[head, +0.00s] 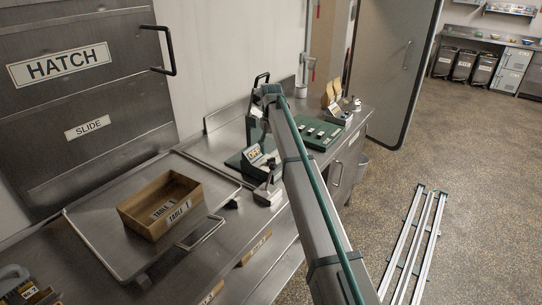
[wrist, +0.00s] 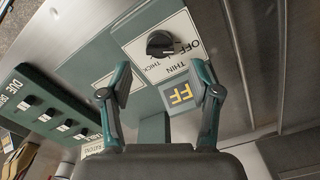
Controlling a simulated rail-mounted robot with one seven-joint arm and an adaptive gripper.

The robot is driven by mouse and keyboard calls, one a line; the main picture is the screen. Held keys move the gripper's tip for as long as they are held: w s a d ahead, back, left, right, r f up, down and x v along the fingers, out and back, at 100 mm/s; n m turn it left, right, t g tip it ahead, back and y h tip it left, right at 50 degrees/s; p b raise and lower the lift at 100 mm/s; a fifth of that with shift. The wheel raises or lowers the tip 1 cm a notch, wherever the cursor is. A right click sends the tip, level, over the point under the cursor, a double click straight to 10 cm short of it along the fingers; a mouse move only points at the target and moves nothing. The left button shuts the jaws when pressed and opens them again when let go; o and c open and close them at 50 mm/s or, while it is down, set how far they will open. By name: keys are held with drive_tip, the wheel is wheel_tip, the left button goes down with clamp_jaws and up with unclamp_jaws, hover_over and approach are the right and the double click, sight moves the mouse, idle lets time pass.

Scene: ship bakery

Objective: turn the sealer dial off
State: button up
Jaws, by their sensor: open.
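The sealer dial (wrist: 160,43) is a round black knob on a white plate, with OFF, THIN and THICK printed around it. It sits on the sealer's grey-green panel in the wrist view. Which mark the knob points to is too small to tell. Beside it a small display (wrist: 181,95) shows yellow letters, "FF" readable. My gripper (wrist: 162,80) is open and empty, its fingers apart on either side of the display, with the dial beyond the fingertips. The sealer (head: 254,155) stands on the steel counter in the head view, partly hidden by my arm.
A green panel with several switches (head: 318,132) stands right of the sealer; it shows in the wrist view (wrist: 50,110) too. A wooden box marked TABLE 1 (head: 166,212) sits on a steel tray (head: 98,245) to the left. A small dark object (head: 232,204) lies near the tray.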

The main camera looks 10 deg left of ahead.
wheel_tip(320, 180, up, 6)
drive_tip(key=shift+r, duration=0.25)
